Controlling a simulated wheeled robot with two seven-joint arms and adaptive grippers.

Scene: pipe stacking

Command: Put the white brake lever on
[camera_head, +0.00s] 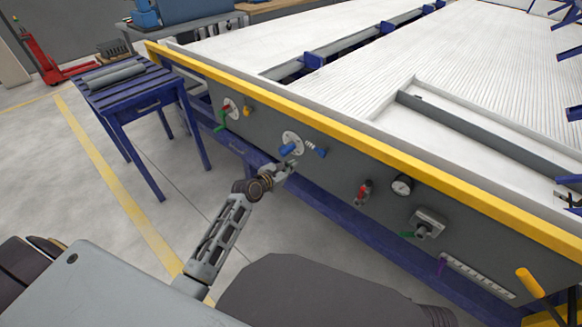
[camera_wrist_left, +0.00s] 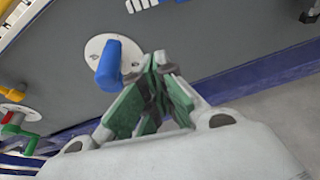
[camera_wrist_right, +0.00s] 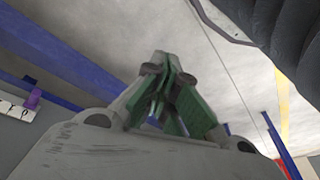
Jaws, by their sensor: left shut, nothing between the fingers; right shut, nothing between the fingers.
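A blue lever handle (camera_head: 287,149) sits on a round white plate (camera_head: 294,138) on the front panel of the big table. In the left wrist view the blue handle (camera_wrist_left: 109,66) points down across its white plate (camera_wrist_left: 100,44). I cannot make out a lever that is itself white. My left gripper (camera_head: 291,167) is shut and empty, just below and right of the handle. In the left wrist view its fingertips (camera_wrist_left: 158,62) are close to the handle's right side; whether they touch is unclear. My right gripper (camera_wrist_right: 163,64) shows only in its wrist view, shut and empty.
Left of the blue handle is another round plate with red and green handles (camera_head: 226,109). To the right are a red handle (camera_head: 364,190), a gauge (camera_head: 402,185) and a grey box (camera_head: 428,222). A blue side table (camera_head: 150,98) stands left.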

